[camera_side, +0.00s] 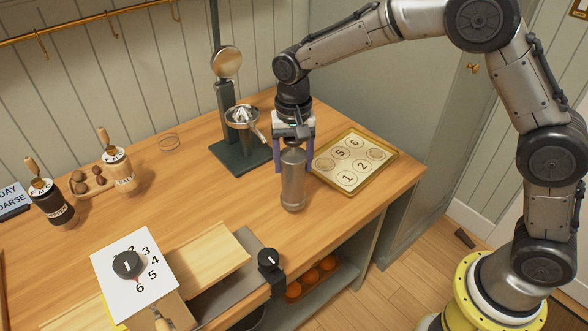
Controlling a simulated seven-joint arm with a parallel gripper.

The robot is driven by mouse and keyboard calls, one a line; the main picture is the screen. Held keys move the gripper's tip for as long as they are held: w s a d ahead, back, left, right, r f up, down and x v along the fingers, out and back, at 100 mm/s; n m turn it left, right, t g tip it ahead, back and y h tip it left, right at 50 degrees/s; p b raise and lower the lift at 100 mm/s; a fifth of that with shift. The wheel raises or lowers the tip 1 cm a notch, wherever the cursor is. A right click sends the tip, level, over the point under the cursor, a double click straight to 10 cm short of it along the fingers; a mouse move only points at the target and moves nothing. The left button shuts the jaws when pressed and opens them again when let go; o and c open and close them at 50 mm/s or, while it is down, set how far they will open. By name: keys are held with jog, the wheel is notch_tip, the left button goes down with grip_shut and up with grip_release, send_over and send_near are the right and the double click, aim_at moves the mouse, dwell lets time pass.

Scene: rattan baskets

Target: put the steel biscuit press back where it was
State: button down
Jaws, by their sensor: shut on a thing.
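The steel biscuit press (292,188) is a grey metal cylinder, upright, right of the middle of the wooden table. My gripper (293,165) points down from above and is shut on its upper part, one finger on each side. The fingers hide some of its top. I cannot tell whether its base touches the table or hangs just above it. A gold-rimmed tray (385,166) with numbered circles lies just right of the press; the circles 1, 2, 5 and 6 can be read.
A green-based citrus press (228,155) stands behind and left. A pepper mill (55,207) and salt mill (122,174) stand at left. The table's middle is clear.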

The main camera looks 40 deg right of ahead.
aim_at(293, 197)
jog(key=shift+f, duration=1.4)
jog(key=shift+c, duration=0.2)
grip_release()
jog(key=shift+s, duration=0.1)
